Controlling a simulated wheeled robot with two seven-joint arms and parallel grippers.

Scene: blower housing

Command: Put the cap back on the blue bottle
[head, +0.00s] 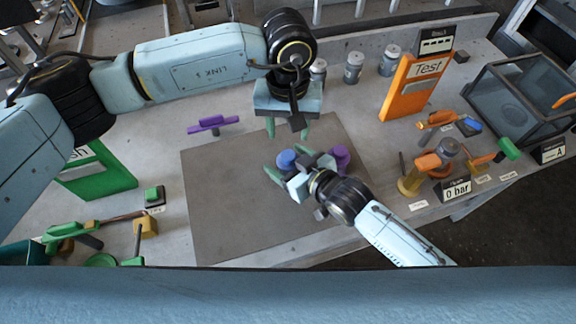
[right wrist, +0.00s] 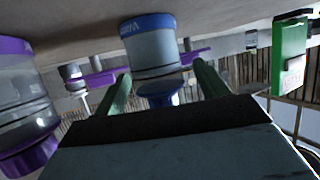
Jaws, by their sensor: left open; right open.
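The blue bottle (right wrist: 150,55) has a pale grey body and a blue lettered band, and appears upside down in the right wrist view. A smaller blue part shows at its upper end; I cannot tell whether this is the cap. In the head view only a blue round top (head: 286,158) shows. My right gripper (head: 286,162) is open with its green fingers either side of the bottle; it also shows in the right wrist view (right wrist: 164,88). Contact is unclear. My left gripper (head: 288,130) is open and empty, above and behind the bottle. No separate blue cap is clearly visible.
A purple bottle (head: 341,154) stands just right of my right gripper. A purple-handled part (head: 213,124) lies at the left. The grey mat (head: 225,215) is clear at front left. An orange Test stand (head: 408,85) and grey jars (head: 354,68) stand at the back.

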